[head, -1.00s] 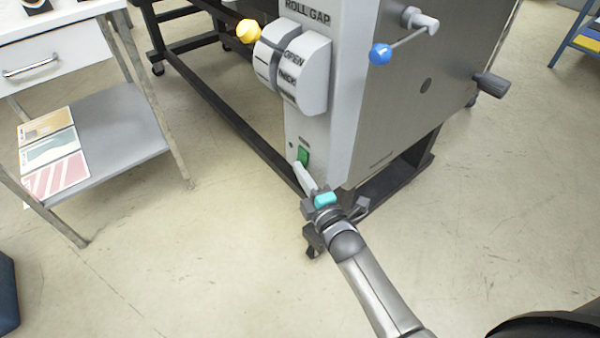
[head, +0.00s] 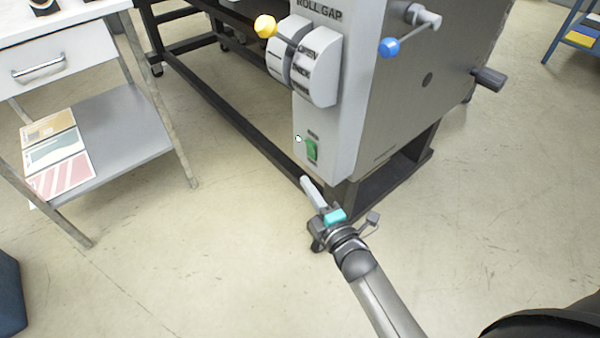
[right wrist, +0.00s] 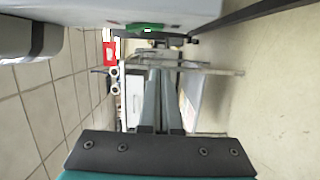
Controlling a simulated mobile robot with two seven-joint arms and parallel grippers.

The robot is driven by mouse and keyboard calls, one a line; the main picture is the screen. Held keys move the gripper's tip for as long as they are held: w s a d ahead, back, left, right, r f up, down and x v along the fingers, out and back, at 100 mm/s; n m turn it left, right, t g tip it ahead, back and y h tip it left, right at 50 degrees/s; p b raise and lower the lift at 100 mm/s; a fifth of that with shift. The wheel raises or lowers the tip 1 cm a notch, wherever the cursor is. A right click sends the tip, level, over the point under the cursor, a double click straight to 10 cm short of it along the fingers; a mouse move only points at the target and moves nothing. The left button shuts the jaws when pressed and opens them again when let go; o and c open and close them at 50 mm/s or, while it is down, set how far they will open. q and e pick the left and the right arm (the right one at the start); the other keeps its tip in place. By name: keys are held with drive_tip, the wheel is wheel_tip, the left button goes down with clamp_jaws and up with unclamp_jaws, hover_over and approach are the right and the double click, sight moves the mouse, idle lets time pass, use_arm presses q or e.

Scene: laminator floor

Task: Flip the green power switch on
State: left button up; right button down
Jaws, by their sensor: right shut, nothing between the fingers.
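The green power switch (head: 312,150) sits low on the narrow front face of the grey machine (head: 345,110), under the ROLL GAP dial. A small round lamp (head: 298,139) just left of the switch looks bright, whitish green. My right gripper (head: 306,182) is shut and empty, its fingertips below the switch and apart from it in the head view. In the right wrist view the closed fingers (right wrist: 163,103) point away from the camera, and a green patch (right wrist: 145,27) shows at the top on the machine's edge. My left gripper is not in view.
A yellow-knobbed lever (head: 265,26) and a blue-knobbed crank (head: 389,47) stick out from the machine above. A dark frame rail (head: 235,125) runs behind the gripper. A drawer table with a lower shelf (head: 125,130) stands left.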

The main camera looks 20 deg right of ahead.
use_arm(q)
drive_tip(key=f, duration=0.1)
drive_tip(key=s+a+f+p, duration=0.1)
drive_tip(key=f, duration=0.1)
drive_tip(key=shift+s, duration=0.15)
use_arm(e)
drive_tip(key=s, duration=0.5)
drive_tip(key=shift+s+d, duration=0.2)
drive_tip(key=shift+s, duration=0.1)
